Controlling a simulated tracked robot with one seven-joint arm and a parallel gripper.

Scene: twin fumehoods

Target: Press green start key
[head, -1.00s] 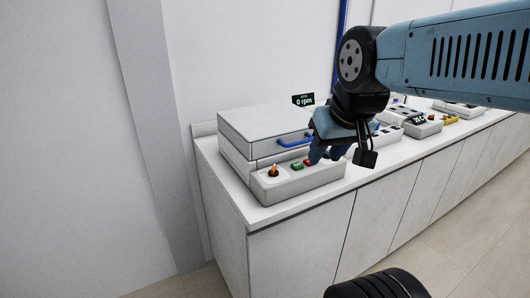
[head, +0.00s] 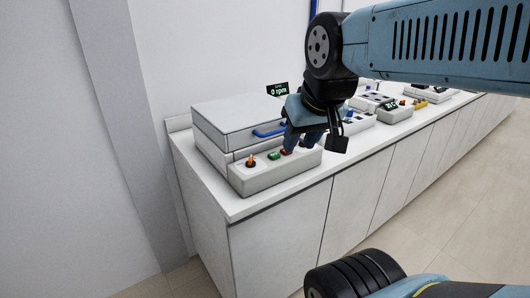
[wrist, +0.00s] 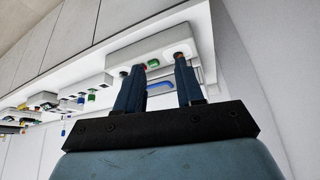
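The green key (head: 274,156) is on the sloped front panel of a grey-white box-shaped device (head: 225,122) with a blue handle. It sits between an orange-topped knob (head: 250,161) on the left and a red key (head: 286,152) on the right. My gripper (head: 297,147) hangs over the panel's right part, just right of the red key, partly hiding the panel. In the wrist view the two fingers of my gripper (wrist: 161,64) stand apart with nothing between them. The green key (wrist: 153,64) shows between the fingertips, further off; contact with the panel cannot be told.
A small display (head: 278,90) behind the device reads 0 rpm. The device stands at the left end of a white counter (head: 240,206). Other devices (head: 390,112) line the counter to the right. The floor (head: 430,225) in front is clear.

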